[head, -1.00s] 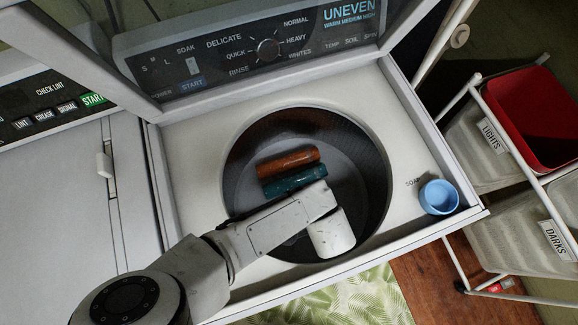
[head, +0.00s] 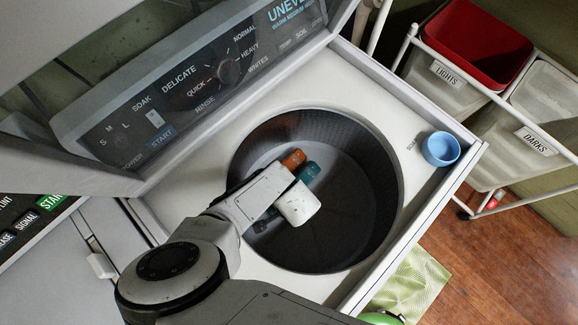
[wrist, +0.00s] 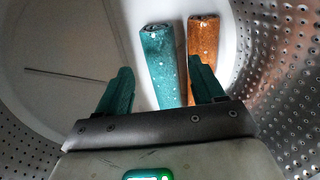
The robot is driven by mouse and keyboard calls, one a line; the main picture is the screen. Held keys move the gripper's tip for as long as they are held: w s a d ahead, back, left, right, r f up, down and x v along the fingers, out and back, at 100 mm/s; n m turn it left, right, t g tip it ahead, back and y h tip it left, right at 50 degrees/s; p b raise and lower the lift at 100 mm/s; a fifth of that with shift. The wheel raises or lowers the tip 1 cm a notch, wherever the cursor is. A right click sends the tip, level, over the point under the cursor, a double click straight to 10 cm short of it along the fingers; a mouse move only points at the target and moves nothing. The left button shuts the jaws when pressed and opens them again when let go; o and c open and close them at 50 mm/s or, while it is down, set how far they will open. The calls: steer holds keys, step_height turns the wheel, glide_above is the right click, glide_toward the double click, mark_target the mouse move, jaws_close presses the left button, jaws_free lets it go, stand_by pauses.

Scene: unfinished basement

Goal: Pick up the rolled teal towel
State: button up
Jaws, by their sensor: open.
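The rolled teal towel (head: 308,174) lies in the washer drum, beside a rolled orange towel (head: 293,158). In the head view my arm covers much of both rolls. In the wrist view the teal towel (wrist: 162,66) stretches away from my gripper (wrist: 160,92), and the orange towel (wrist: 202,52) lies just to its right. My gripper is open and empty. The near end of the teal towel shows between the two fingers, closer to the right one. I cannot tell how high the fingers are above it.
The perforated drum wall (wrist: 285,60) curves close on both sides. The washer's raised lid and control panel (head: 190,80) stand behind the opening. A blue cup (head: 440,149) sits on the washer's right corner. A cart with bins (head: 460,95) stands to the right.

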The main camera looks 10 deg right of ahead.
steer(key=shift+a+x, duration=0.1)
steer(key=shift+x, duration=1.7)
steer(key=shift+a+x, duration=0.15)
steer(key=shift+x, duration=1.65)
steer(key=shift+c, duration=0.2)
steer(key=shift+r, duration=0.1)
steer(key=c, duration=0.7)
steer(key=shift+r, duration=0.1)
steer(key=shift+r+b, duration=0.3)
steer(key=shift+r, duration=0.15)
steer(key=s+d, duration=0.2)
steer(key=s, duration=0.1)
steer(key=shift+s+d, duration=0.3)
steer(key=r+p, duration=0.1)
steer(key=r, duration=1.2)
steer(key=shift+w+a+r+p, duration=0.15)
steer(key=shift+w+r+p, duration=0.05)
steer(key=shift+r+p, duration=0.2)
